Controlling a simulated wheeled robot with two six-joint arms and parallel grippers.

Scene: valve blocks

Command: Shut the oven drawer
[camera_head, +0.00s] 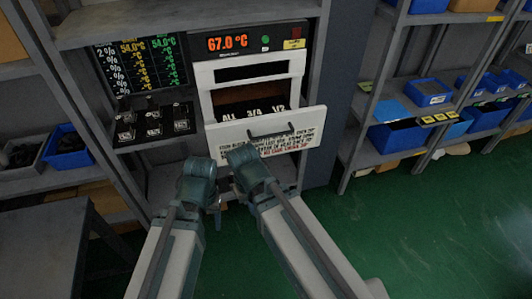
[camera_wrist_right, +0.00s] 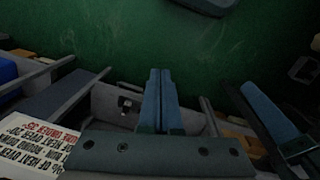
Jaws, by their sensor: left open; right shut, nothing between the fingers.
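The oven (camera_head: 250,70) is a white-fronted unit in the grey rack, with a red 67.0 °C display above it. Its drawer (camera_head: 268,130) stands pulled out, with a black handle on the white front and a printed label below. Dark markings "ALL", "3/4" and "1/2" show behind the front. My left gripper (camera_head: 217,204) is open, low and left of the drawer front; its fingers are mostly hidden. My right gripper (camera_head: 237,192) is by the drawer's lower left; in the right wrist view its fingers (camera_wrist_right: 158,100) are shut together and empty. I cannot tell whether it touches the drawer.
A dark screen (camera_head: 142,66) and a panel of black switches (camera_head: 153,124) are left of the oven. Blue bins (camera_head: 398,137) stand on shelves at right, and another blue bin (camera_head: 66,147) at left. A grey table (camera_head: 40,240) is at lower left. Green floor (camera_head: 430,220) is open at right.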

